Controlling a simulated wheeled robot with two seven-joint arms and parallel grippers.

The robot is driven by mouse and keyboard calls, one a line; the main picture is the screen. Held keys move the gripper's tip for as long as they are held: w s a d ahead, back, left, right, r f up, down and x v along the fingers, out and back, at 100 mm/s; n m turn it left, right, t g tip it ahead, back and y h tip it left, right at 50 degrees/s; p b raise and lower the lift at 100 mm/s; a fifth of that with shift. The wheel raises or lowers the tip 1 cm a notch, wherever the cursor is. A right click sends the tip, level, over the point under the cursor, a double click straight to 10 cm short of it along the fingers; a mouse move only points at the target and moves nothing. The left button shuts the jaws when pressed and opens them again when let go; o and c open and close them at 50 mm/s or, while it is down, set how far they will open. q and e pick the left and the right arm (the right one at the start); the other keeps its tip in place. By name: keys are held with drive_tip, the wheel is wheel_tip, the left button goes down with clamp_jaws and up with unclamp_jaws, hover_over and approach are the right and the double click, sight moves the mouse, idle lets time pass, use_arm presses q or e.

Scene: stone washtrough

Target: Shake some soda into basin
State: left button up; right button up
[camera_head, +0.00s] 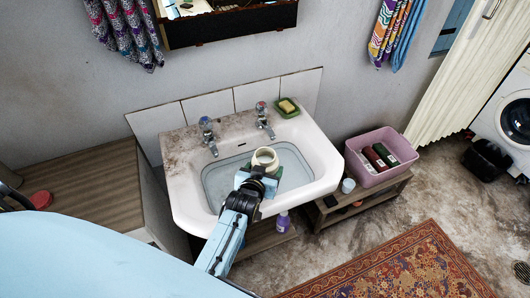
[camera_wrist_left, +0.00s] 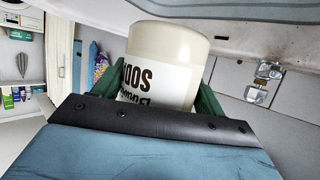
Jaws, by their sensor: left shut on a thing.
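The soda container (camera_head: 265,157) is a cream and white cylinder with dark lettering, held over the basin (camera_head: 220,190) of the white sink. In the left wrist view the soda container (camera_wrist_left: 165,65) stands between green finger pads, its cream end pointing up in the picture. My left gripper (camera_head: 260,174) is shut on it; it also shows in the left wrist view (camera_wrist_left: 156,92). The container and gripper hide part of the basin's inside. I cannot tell whether any soda is coming out. My right gripper is not in view.
Two taps (camera_head: 208,135) (camera_head: 263,120) and a green soap dish (camera_head: 288,108) stand along the sink's back edge. A pink crate (camera_head: 365,178) with bottles sits on a low wooden bench to the right. A purple bottle (camera_head: 283,221) stands below the sink.

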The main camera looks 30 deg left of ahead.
use_arm(q)
drive_tip(key=shift+f, duration=0.7)
drive_tip(key=shift+d, duration=0.1)
drive_tip(key=shift+d+r+n+h+p, duration=0.1)
drive_tip(key=shift+r+n+h+p, duration=0.2)
drive_tip(key=shift+n+p, duration=0.3)
drive_tip(key=shift+s+d+n+g+h, duration=0.1)
drive_tip(key=shift+d+n+g+h, duration=0.2)
drive_tip(key=shift+n+h, duration=0.2)
drive_tip(key=shift+r, duration=0.1)
drive_tip(key=shift+r+n+h+p, duration=0.1)
drive_tip(key=shift+n+h+p, duration=0.25)
drive_tip(key=shift+p, duration=0.25)
drive_tip(key=shift+d+n+h, duration=0.15)
drive_tip(key=shift+n+h, duration=0.1)
drive_tip(key=shift+n, duration=0.1)
